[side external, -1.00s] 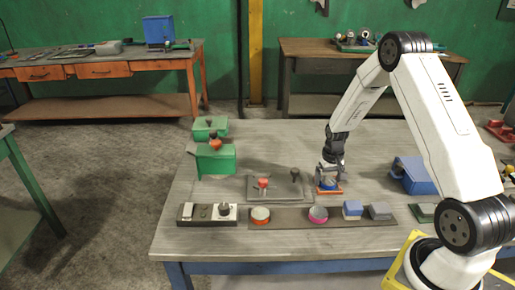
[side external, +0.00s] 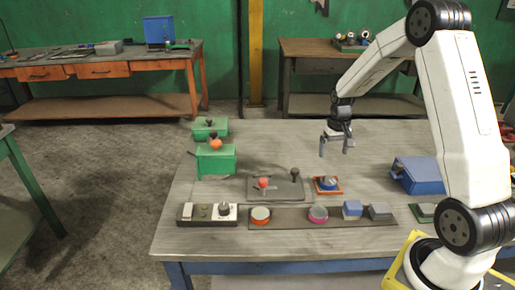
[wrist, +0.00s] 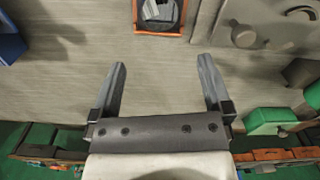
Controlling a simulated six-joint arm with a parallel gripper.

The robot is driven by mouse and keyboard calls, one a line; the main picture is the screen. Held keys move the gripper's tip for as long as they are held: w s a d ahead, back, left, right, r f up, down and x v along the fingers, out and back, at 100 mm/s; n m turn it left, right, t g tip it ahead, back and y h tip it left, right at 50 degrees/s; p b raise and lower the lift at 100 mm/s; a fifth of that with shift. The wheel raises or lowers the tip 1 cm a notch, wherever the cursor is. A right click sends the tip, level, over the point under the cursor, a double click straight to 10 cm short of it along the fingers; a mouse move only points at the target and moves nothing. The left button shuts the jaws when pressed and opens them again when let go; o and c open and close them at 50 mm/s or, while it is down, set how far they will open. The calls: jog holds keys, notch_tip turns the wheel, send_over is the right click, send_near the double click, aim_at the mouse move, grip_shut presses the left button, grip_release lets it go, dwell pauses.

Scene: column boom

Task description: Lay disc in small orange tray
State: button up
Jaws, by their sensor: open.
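The small orange tray (side external: 317,191) lies on the grey table, right of the lever plate.
A dark strip (side external: 288,222) in front holds an orange-rimmed disc (side external: 260,215), a pink-rimmed disc (side external: 318,214) and blocks. A lever plate (side external: 277,192) stands left of the tray, a blue box (side external: 416,176) right. Green boxes (side external: 216,161) stand at left. The table behind the tray is clear.

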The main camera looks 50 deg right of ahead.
jog(key=shift+r, duration=0.25)
dwell(0.4)
jog(key=s+a+r+n+t, duration=0.1)
jog(key=s+a+n, duration=0.2)
jog(key=a, duration=0.9)
jog(key=s+a+r+n+t, duration=0.1)
jog(key=s+a, duration=0.5)
jog(key=a, duration=0.6)
jog(key=r+n, duration=0.1)
jog(key=n, duration=0.1)
jog(key=shift+s+a+n+t, duration=0.3)
jog(key=shift+n, duration=0.1)
